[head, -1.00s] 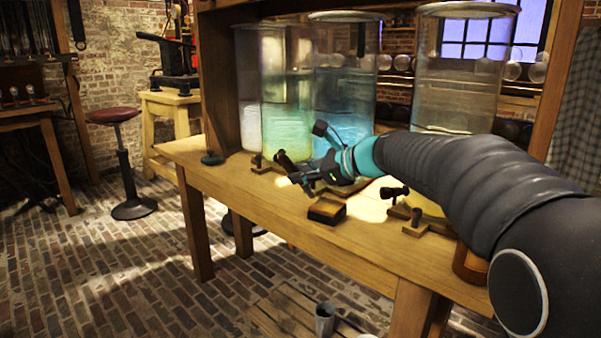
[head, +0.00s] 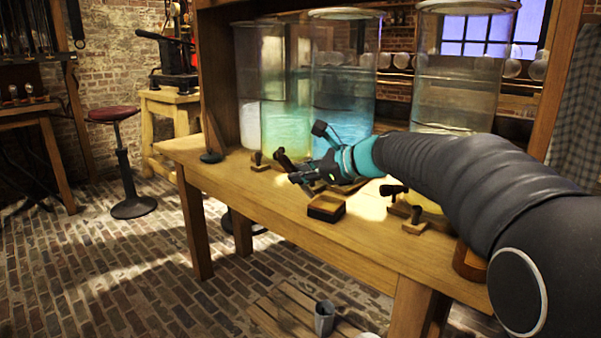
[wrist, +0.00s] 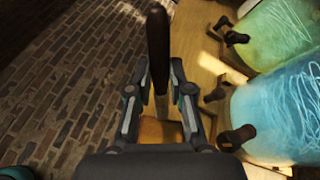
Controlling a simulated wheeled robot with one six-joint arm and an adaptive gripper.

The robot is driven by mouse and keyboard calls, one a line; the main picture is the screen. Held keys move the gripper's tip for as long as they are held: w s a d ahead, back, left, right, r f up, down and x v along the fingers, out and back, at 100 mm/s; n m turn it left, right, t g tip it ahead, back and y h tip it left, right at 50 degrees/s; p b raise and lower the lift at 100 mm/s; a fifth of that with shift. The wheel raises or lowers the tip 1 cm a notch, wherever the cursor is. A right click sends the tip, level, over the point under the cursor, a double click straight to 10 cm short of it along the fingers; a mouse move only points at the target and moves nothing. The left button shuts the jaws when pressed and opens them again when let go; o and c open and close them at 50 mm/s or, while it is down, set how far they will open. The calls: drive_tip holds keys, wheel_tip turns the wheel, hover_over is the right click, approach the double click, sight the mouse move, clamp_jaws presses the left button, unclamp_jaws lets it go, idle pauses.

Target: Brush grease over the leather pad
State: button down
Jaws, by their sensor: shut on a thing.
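My gripper (head: 300,178) is over the front part of the workbench, and in the wrist view its fingers (wrist: 159,80) are closed around a long dark brown handle (wrist: 157,40), which looks like the brush's. The brush's bristle end cannot be made out. No grease pot can be clearly picked out.
Tall glass jars (head: 341,90) with coloured liquid stand along the back of the wooden bench (head: 235,190). Dark knobbed fittings (head: 394,192) on small wooden bases lie in front of them. The bench's front left is clear. A metal cup (head: 324,318) stands below on a slatted crate.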

drive_tip(key=shift+f, duration=0.35)
drive_tip(key=shift+d, duration=0.1)
